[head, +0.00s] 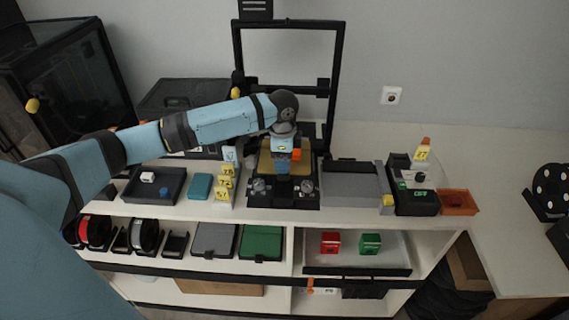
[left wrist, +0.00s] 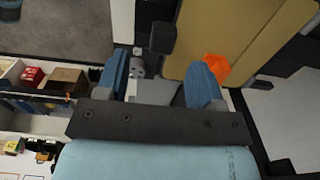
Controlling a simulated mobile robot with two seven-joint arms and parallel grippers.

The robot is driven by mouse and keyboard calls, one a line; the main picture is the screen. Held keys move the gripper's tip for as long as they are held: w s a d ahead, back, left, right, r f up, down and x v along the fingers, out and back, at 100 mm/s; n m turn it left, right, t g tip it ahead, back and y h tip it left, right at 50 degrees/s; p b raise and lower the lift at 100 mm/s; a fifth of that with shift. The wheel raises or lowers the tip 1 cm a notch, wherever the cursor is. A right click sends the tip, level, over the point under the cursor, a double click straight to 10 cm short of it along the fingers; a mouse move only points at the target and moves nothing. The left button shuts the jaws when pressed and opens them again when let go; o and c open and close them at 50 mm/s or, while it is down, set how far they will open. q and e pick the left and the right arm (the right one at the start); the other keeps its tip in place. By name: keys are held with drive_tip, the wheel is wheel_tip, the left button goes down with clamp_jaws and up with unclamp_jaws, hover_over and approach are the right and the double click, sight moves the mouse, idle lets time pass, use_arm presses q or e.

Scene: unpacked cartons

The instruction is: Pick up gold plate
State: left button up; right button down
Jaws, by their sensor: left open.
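The gold plate (head: 265,164) lies on the bed of the black-framed printer at the middle of the worktop, partly hidden by my left arm and gripper. In the left wrist view the gold plate (left wrist: 240,35) fills the upper right, beyond the fingertips. My left gripper (head: 285,165) is over the plate and printer, pointing down. In the left wrist view its two blue fingers (left wrist: 158,70) are apart, with no plate between them. An orange piece (left wrist: 217,68) shows against the plate beside the right finger. My right gripper is not in view.
The printer frame (head: 338,70) rises behind the plate. A grey box (head: 350,187) stands right of it. Yellow numbered tags (head: 225,182), a teal block (head: 200,186) and a dark tray (head: 155,190) stand left. The worktop at far right (head: 510,240) has free room.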

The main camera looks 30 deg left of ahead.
use_arm(q)
drive_tip(key=f+p, duration=0.1)
drive_tip(key=f, duration=0.4)
drive_tip(key=shift+w, duration=0.2)
drive_tip(key=shift+c, duration=0.4)
clamp_jaws()
